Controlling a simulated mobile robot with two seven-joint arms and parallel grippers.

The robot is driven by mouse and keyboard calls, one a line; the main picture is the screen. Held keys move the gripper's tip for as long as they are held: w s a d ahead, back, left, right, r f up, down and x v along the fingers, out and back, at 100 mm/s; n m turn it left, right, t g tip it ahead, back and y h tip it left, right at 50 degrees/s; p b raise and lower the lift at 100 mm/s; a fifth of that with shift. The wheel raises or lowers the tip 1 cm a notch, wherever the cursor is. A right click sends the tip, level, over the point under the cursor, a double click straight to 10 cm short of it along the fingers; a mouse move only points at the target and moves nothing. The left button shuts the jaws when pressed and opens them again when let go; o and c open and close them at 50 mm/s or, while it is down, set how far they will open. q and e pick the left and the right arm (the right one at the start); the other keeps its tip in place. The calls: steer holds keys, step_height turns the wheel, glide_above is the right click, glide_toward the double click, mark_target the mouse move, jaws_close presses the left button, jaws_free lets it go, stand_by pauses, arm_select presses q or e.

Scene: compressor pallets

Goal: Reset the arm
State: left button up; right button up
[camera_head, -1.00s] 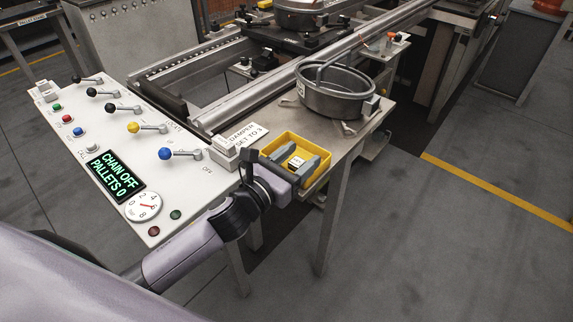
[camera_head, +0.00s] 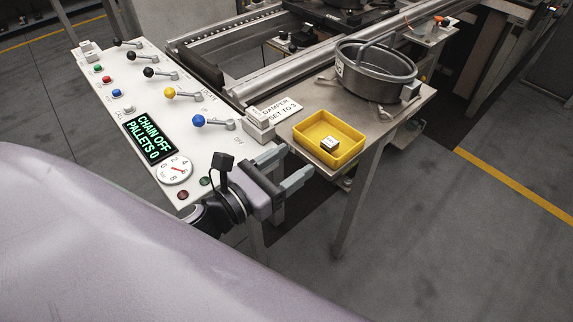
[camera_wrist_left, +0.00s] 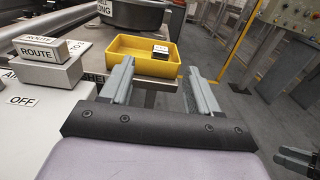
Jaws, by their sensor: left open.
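My left gripper (camera_head: 294,167) is open and empty in the head view, in front of the side table and below the yellow tray. In the left wrist view its two fingers (camera_wrist_left: 159,88) are spread apart with nothing between them. The yellow tray (camera_head: 352,157) stands on the table's near corner and holds a small white-topped block (camera_head: 329,144). The tray also shows in the left wrist view (camera_wrist_left: 130,65), just beyond the fingers.
A white control panel (camera_head: 150,95) with several levers and a "CHAIN OFF, PALLETS 0" display (camera_head: 154,138) lies left of the gripper. A round metal pan (camera_head: 372,87) sits behind. Floor at the right is clear.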

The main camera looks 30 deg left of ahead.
arm_select(q)
steer(key=shift+s, duration=0.15)
steer(key=shift+a, duration=0.15)
stand_by(0.4)
steer(key=s+a+f+n+g+y, duration=0.2)
steer(key=a+f+n+g+y, duration=0.15)
steer(key=n, duration=0.85)
steer(key=s+a+f+n+g+y, duration=0.2)
steer(key=s+a+f+n+y, duration=0.15)
steer(key=n, duration=0.75)
steer(key=s+d+f+n+g+h, duration=0.1)
steer(key=s+f+n+g, duration=0.1)
steer(key=s+n+g, duration=0.35)
steer(key=s+d+f+n+g, duration=0.2)
steer(key=s+f+n, duration=0.1)
steer(key=s+n, duration=0.5)
steer(key=w+d+f+n+t+h+p, duration=0.1)
steer(key=w+d+f+t+h+p, duration=0.1)
steer(key=w+t+p, duration=0.4)
steer(key=shift+w+d+f+p, duration=0.2)
steer(key=shift+w+d+p, duration=0.2)
steer(key=shift+w, duration=0.4)
